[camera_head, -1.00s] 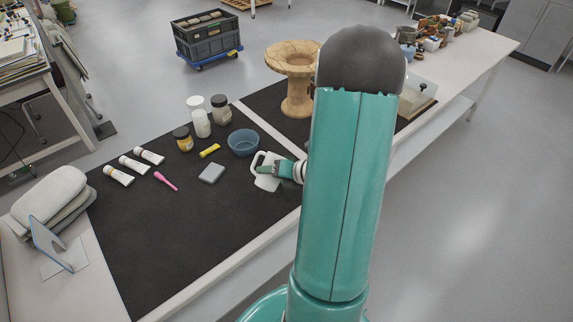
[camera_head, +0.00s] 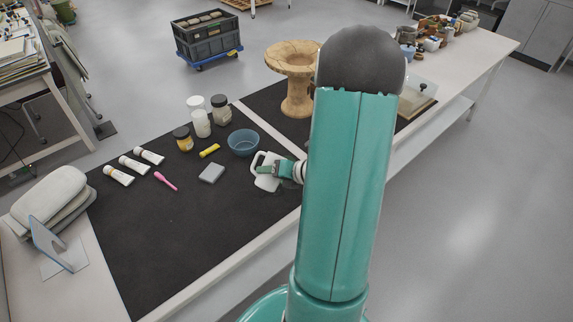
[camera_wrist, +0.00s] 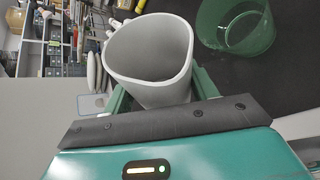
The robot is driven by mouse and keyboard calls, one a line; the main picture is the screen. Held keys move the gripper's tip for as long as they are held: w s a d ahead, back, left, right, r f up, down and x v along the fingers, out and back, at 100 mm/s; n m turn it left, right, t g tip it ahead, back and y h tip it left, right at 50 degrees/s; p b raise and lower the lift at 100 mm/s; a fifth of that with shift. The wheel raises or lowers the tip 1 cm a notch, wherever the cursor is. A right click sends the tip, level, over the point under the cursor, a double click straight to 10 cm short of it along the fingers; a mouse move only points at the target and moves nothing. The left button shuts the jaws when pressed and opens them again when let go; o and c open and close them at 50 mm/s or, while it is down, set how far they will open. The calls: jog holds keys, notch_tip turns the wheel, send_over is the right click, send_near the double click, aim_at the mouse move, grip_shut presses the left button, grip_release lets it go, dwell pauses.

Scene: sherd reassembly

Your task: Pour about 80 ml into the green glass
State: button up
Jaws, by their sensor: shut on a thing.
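My gripper (camera_head: 270,170) is shut on a white jug (camera_head: 266,184), with a finger on each side of it in the wrist view (camera_wrist: 160,95). The jug's open mouth (camera_wrist: 150,50) faces the wrist camera; its inside looks plain grey, and I cannot make out a liquid level. A see-through green glass (camera_wrist: 236,28) stands at the upper right of the wrist view, apart from the jug.
A grey block (camera_head: 211,173), a yellow tube (camera_head: 209,150) and a pink tool (camera_head: 165,181) lie left of the jug on the black mat (camera_head: 200,240). Several jars (camera_head: 201,124) stand behind. The mat's front part is clear.

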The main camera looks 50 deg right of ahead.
aim_at(276, 185)
jog(key=shift+r, duration=0.1)
dwell(0.3)
jog(key=shift+a+r+n+h, duration=0.1)
jog(key=shift+r+n+h, duration=0.15)
jog(key=shift+n+h, duration=0.85)
jog(key=shift+h, duration=0.1)
jog(key=f, duration=0.2)
jog(key=a+f, duration=0.1)
jog(key=f, duration=0.1)
jog(key=shift+s, duration=0.1)
jog(key=shift+a+t+b, duration=0.15)
jog(key=shift+t+b, duration=0.15)
jog(key=a+n+h, duration=0.1)
jog(key=a+f+n+h, duration=0.1)
jog(key=shift+s+f+n+t, duration=0.1)
jog(key=shift+f+n+t, duration=0.2)
jog(key=shift+t, duration=0.1)
jog(key=shift+a+n+h, duration=0.2)
jog(key=shift+n+h, duration=0.2)
jog(key=shift+h, duration=0.2)
